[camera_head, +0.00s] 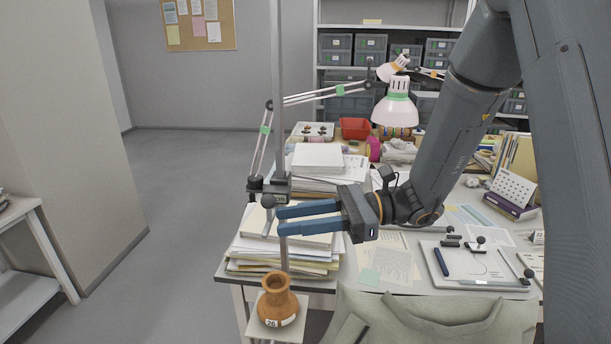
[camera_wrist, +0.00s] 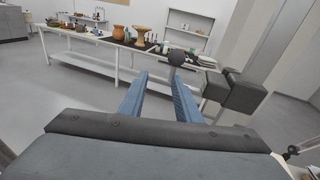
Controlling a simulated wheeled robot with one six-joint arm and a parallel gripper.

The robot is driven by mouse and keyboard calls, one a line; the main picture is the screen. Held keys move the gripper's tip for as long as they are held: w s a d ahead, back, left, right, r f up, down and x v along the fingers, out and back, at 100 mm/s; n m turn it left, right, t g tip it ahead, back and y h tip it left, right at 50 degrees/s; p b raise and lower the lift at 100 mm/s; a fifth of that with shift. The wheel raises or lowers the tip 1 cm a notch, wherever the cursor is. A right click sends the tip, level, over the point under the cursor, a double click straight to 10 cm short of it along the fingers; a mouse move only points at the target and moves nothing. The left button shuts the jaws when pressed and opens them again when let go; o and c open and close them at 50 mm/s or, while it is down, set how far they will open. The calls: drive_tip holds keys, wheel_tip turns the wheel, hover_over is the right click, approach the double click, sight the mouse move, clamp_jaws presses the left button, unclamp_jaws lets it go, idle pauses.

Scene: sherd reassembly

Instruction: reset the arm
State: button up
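My gripper (camera_head: 279,220) points left in the head view, above the front left part of the desk. Its two blue fingers are apart, with nothing seen between them. In the wrist view the fingers (camera_wrist: 159,85) are also apart and empty. A brown clay vessel (camera_head: 278,299) with a number label stands upright on a small pale stand (camera_head: 262,327), below and in front of the gripper. The gripper does not touch the vessel. A metal pole (camera_head: 278,100) with a clamp (camera_head: 270,187) rises close to the fingertips; whether they touch it I cannot tell.
Paper stacks (camera_head: 315,238), a white lamp (camera_head: 396,108) and a red bin (camera_head: 355,128) crowd the desk. A grey garment (camera_head: 430,318) hangs in front. The floor at left is clear. In the wrist view, a far table (camera_wrist: 88,38) holds several pots.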

drive_tip(key=s+d+f+n+h+p, duration=0.2)
drive_tip(key=s+d+f+n+h, duration=0.45)
drive_tip(key=s+d+h, duration=0.35)
drive_tip(key=w+d+n+t+h+p, duration=0.2)
drive_tip(key=d+n+t+h, duration=0.3)
drive_tip(key=d+n, duration=0.4)
drive_tip(key=d+h, duration=0.1)
drive_tip(key=d, duration=0.4)
drive_tip(key=shift+w+h+p, duration=0.2)
drive_tip(key=shift+h+p, duration=0.15)
drive_tip(key=shift+h, duration=0.05)
